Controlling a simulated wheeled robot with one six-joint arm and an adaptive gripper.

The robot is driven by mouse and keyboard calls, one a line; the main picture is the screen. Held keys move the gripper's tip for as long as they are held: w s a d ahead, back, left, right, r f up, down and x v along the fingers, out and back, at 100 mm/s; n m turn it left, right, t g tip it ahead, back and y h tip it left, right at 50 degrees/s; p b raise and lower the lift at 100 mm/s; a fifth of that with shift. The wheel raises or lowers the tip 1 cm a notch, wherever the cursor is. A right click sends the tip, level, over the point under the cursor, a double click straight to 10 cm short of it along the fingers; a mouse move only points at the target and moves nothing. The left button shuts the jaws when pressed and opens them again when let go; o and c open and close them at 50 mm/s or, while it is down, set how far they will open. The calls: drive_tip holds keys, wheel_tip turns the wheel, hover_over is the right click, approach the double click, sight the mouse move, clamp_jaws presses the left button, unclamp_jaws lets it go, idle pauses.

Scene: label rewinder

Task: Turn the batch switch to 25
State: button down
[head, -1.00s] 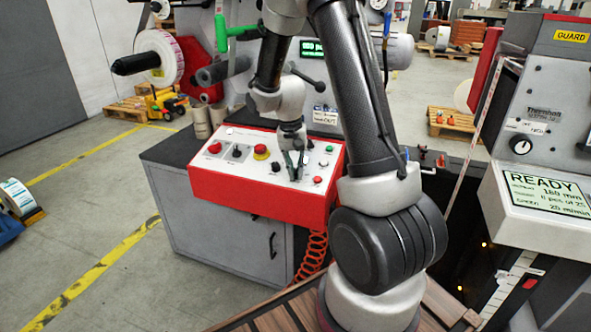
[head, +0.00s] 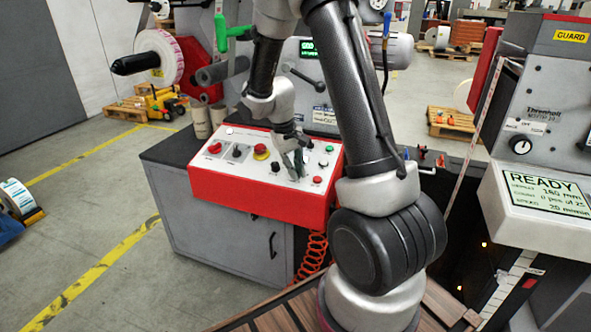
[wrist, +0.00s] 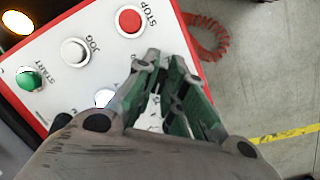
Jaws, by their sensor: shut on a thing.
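The control box (head: 262,201) is red with a pale top panel and stands on a grey cabinet. My gripper (head: 297,173) points down at the right part of this panel. In the wrist view my gripper (wrist: 163,64) has its fingertips close together on the panel, beside the STOP button. It is shut on the batch switch, which the fingers hide. The switch's pointer and scale cannot be read.
Near my fingers are the red STOP button (wrist: 129,20), the white JOG button (wrist: 75,51) and the green START button (wrist: 29,79). A yellow-collared red knob (head: 261,152) stands further left. A screen (head: 545,194) at right reads READY. A red coiled hose (wrist: 203,38) hangs beside the box.

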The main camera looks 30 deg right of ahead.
drive_tip(key=shift+n+h, duration=0.3)
drive_tip(key=shift+n, duration=0.8)
drive_tip(key=c, duration=1.5)
unclamp_jaws()
drive_tip(key=v, duration=1.2)
